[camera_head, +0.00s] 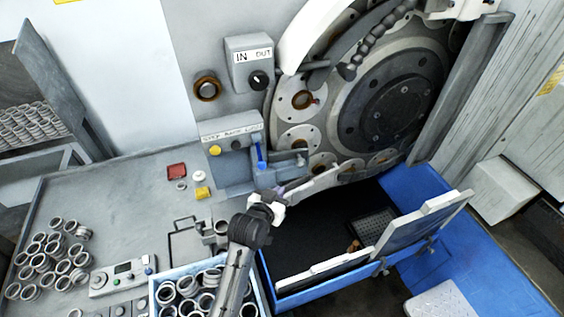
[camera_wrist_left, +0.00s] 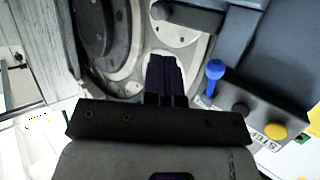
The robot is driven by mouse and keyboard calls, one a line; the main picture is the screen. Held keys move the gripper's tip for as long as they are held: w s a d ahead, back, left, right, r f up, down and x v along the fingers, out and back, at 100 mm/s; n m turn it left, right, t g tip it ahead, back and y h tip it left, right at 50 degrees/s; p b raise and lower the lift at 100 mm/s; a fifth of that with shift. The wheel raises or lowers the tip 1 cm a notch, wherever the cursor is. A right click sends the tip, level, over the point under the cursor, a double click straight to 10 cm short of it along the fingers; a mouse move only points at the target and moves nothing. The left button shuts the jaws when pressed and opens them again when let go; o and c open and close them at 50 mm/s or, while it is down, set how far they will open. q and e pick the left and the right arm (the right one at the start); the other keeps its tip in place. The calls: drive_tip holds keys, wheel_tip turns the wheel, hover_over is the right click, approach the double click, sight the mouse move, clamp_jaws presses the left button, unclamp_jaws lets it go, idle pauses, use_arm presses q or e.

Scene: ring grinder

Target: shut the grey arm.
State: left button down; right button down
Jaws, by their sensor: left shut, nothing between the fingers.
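A short grey arm (camera_head: 291,158) sticks out to the right of the blue lever (camera_head: 261,156) on the machine's control box. In the left wrist view it seems to be the dark grey bar (camera_wrist_left: 188,17) at the top, beside the housing. I cannot tell how far it is swung. My left gripper (camera_head: 284,189) is below and in front of it in the head view, apart from it. Its dark purple fingers (camera_wrist_left: 165,68) are closed together and empty. A pale bar (camera_head: 320,178) lies just beyond the fingertips. My right gripper is not in view.
The grinder's round disc (camera_head: 392,105) stands behind at the right. Below it is a dark trough with a raised grey flap (camera_head: 418,228). A blue bin of rings (camera_head: 158,275) is at the front. Loose rings (camera_head: 62,267) lie on the bench at left.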

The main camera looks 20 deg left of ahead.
use_arm(q)
approach(299, 165)
drive_tip(key=x, duration=0.7)
drive_tip(key=shift+w+f+p, duration=0.15)
drive_tip(key=shift+w+p, duration=0.05)
drive_tip(key=shift+p, duration=0.2)
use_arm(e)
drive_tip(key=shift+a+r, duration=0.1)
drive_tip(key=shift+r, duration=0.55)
